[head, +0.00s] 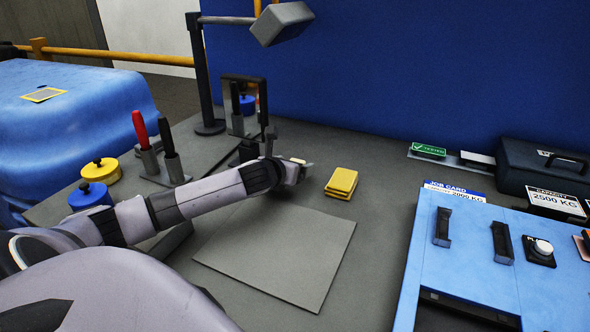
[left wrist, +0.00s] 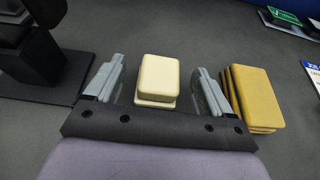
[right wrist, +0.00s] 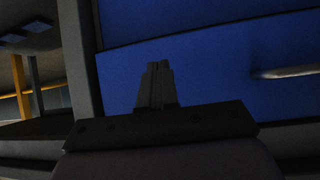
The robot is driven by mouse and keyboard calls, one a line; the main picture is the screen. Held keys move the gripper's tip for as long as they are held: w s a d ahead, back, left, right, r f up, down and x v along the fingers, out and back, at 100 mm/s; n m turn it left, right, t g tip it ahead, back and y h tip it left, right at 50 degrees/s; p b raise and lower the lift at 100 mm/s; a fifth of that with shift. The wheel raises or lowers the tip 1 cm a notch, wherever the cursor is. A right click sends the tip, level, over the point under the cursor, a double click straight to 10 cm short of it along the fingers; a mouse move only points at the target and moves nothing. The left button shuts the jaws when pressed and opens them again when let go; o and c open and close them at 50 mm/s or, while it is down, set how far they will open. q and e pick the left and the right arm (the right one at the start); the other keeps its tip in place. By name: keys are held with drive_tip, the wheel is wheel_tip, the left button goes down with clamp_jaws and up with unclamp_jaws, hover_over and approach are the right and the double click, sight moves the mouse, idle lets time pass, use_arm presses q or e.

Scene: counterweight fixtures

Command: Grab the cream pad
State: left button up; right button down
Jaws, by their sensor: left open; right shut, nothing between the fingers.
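The cream pad (left wrist: 158,75) lies on the grey table in the left wrist view, with another cream layer showing under its near edge. My left gripper (head: 302,171) is open, with one finger on each side of the cream pad and a visible gap on both sides. In the head view only a small cream patch (head: 297,161) shows at the gripper; the rest is hidden by it. My right gripper (right wrist: 156,82) is shut and empty in front of a blue surface in the right wrist view; it is not in the head view.
A stack of yellow pads (head: 341,181) lies just right of my left gripper, close to its right finger. A dark stand (left wrist: 38,65) is on the left. A flat grey plate (head: 280,252) lies nearer. A blue panel (head: 480,280) with handles stands at the right.

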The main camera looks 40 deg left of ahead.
use_arm(q)
drive_tip(key=shift+x, duration=1.15)
drive_tip(key=c, duration=1.1)
drive_tip(key=shift+c, duration=0.2)
drive_tip(key=shift+r, duration=0.15)
